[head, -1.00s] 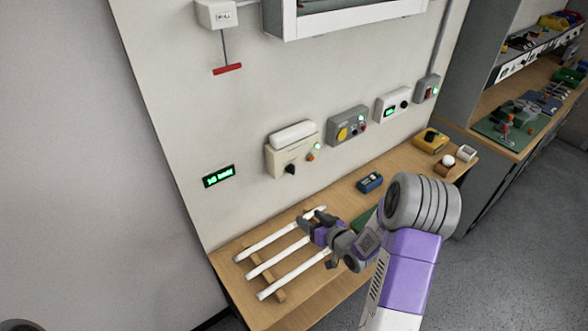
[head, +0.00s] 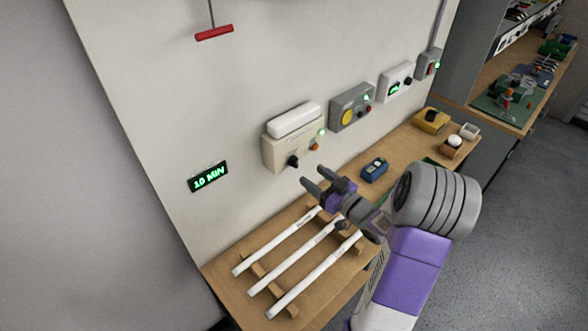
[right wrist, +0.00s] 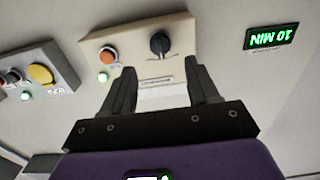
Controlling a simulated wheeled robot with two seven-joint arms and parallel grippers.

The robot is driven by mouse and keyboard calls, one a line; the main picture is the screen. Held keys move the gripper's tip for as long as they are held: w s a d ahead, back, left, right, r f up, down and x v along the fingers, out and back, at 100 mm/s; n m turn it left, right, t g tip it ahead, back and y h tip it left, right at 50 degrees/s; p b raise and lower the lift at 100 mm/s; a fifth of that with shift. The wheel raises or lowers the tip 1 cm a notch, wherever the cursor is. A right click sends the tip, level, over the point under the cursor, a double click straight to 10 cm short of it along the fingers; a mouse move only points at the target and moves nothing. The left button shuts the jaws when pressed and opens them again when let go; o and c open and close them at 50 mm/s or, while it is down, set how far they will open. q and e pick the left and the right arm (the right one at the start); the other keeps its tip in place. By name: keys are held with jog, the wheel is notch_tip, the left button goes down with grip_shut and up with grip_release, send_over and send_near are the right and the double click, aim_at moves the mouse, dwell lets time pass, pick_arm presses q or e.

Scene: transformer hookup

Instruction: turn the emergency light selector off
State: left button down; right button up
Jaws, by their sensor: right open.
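The emergency light unit (head: 290,148) is a cream box with a white lamp on top, mounted on the wall. Its black selector knob (head: 293,162) is at the lower front, beside an orange button (head: 315,146) and a lit green lamp. My right gripper (head: 312,177) is open and empty, just below and in front of the unit, apart from it. In the right wrist view the unit shows upside down, with the knob (right wrist: 160,43) beyond and between the two open fingers (right wrist: 163,85). The knob's exact setting is hard to read. My left gripper is not in view.
A green "10 MIN" display (head: 208,177) is on the wall to the left. A grey box with a yellow button (head: 351,108) is to the right. White tubes (head: 305,258) lie on a rack on the bench below, near a blue meter (head: 375,169).

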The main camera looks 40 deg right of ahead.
aim_at(297, 164)
jog(key=w, duration=0.4)
jog(key=w+p, duration=0.1)
jog(key=w, duration=0.2)
jog(key=shift+w+a, duration=0.1)
jog(key=shift+a, duration=0.25)
jog(key=c, duration=1)
